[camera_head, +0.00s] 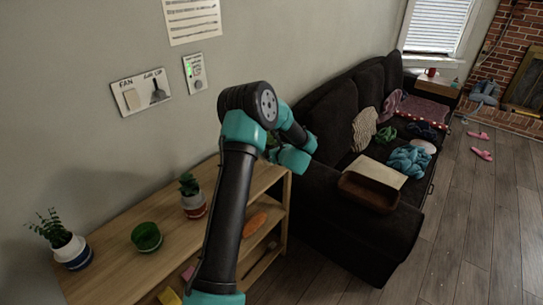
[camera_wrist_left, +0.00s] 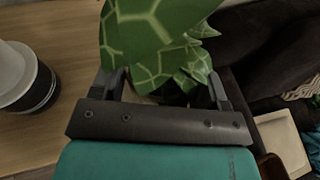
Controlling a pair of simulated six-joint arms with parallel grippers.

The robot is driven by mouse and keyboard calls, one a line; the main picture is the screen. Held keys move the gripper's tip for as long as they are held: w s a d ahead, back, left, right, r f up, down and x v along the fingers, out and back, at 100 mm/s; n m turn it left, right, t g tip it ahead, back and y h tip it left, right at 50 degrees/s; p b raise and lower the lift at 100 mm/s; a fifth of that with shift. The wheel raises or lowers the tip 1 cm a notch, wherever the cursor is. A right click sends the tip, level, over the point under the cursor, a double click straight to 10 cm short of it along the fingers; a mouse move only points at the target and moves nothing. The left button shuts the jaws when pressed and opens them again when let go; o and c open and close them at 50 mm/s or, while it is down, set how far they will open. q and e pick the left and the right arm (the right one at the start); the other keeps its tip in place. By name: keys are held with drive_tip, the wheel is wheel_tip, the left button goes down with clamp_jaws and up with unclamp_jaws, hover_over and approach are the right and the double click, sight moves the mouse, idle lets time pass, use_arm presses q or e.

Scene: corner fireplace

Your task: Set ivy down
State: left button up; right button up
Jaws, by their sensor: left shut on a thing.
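The ivy (camera_wrist_left: 150,45), with large green leaves and pale veins, fills the top middle of the left wrist view. My left gripper (camera_wrist_left: 165,88) is shut on it, one finger at each side below the leaves. The ivy's pot or base is mostly hidden behind the leaves and gripper. In the head view a small patch of green shows behind my left arm near the far end of the wooden shelf (camera_head: 110,262). I cannot tell there whether the ivy touches the shelf top. My right gripper is not in view.
On the shelf top stand a potted plant (camera_head: 64,245), a green bowl (camera_head: 146,237) and a small potted plant (camera_head: 193,197). A white and dark pot (camera_wrist_left: 22,80) is close left in the wrist view. The dark sofa (camera_head: 345,220) borders the shelf's far end.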

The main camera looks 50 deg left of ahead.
use_arm(q)
drive_tip(key=shift+w+a, duration=0.1)
drive_tip(key=f, duration=0.2)
drive_tip(key=shift+w+a+f, duration=0.2)
drive_tip(key=shift+a+f, duration=0.05)
drive_tip(key=shift+f, duration=0.55)
drive_tip(key=shift+f, duration=0.1)
drive_tip(key=o, duration=1)
drive_tip(key=shift+o, duration=0.2)
drive_tip(key=shift+d, duration=0.15)
drive_tip(key=v, duration=1.2)
